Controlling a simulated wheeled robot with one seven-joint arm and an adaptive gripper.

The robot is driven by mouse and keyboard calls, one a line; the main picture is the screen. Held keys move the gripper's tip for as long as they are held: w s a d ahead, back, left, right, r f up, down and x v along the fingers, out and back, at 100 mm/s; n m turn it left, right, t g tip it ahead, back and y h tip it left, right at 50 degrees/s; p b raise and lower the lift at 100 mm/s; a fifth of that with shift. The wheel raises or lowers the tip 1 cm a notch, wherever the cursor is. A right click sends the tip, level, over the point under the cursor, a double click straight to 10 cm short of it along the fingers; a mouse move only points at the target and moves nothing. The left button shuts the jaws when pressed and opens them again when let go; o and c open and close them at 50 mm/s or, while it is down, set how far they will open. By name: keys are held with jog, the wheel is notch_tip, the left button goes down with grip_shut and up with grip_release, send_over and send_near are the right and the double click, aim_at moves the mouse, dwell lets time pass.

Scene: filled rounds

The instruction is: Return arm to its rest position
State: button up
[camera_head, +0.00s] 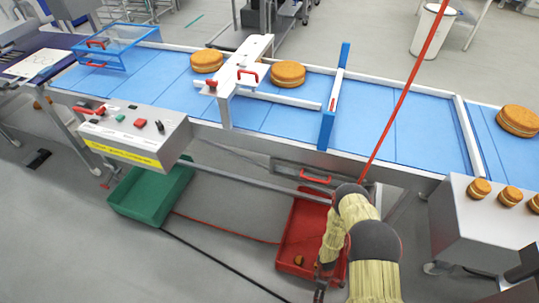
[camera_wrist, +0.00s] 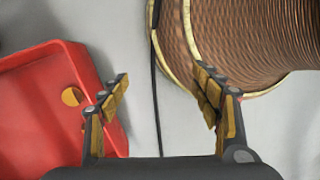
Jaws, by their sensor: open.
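My gripper (camera_wrist: 165,100) is open and empty in the wrist view, its two fingers spread apart over grey floor. In the head view my gripper (camera_head: 321,280) hangs low at the bottom, in front of the red crate, with its tip partly cut by the frame edge and blurred. My arm, in a pale yellow sleeve with dark joints, rises beside it. The red crate (camera_head: 303,209) stands on the floor below the conveyor and holds a few small brown pieces. It also shows at the left of the wrist view (camera_wrist: 40,62), with one round yellow-brown piece inside.
A blue conveyor (camera_head: 360,107) crosses the view, carrying filled rounds (camera_head: 288,74). A green crate (camera_head: 140,202) stands on the floor at left, below a control box (camera_head: 135,130). A steel box (camera_head: 462,232) with several rounds on top stands at right. A red pole (camera_head: 408,85) rises near my arm.

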jog(key=w+r+m+b, duration=0.1)
jog(key=w+r+m, duration=0.2)
jog(key=r, duration=1.1)
jog(key=w+d+r+m+h+b, duration=0.1)
jog(key=w+r+m, duration=0.2)
jog(key=r, duration=1)
jog(key=w+r+m+b, duration=0.1)
jog(key=w+r+m, duration=0.2)
jog(key=r, duration=1.1)
jog(key=s+a+r+m+t+b, duration=0.1)
jog(key=s+a+r+t+b, duration=0.1)
jog(key=r, duration=0.9)
jog(key=s+a+r+m+t+y+b, duration=0.1)
jog(key=s+r+t, duration=0.3)
jog(key=r, duration=0.7)
jog(key=s+a+r+t+b, duration=0.3)
jog(key=s+a+r+b, duration=0.1)
jog(key=r, duration=0.7)
jog(key=shift+s+r+m+y, duration=0.2)
jog(key=shift+s+m+y, duration=0.15)
jog(key=shift+s, duration=0.45)
jog(key=shift+c, duration=0.6)
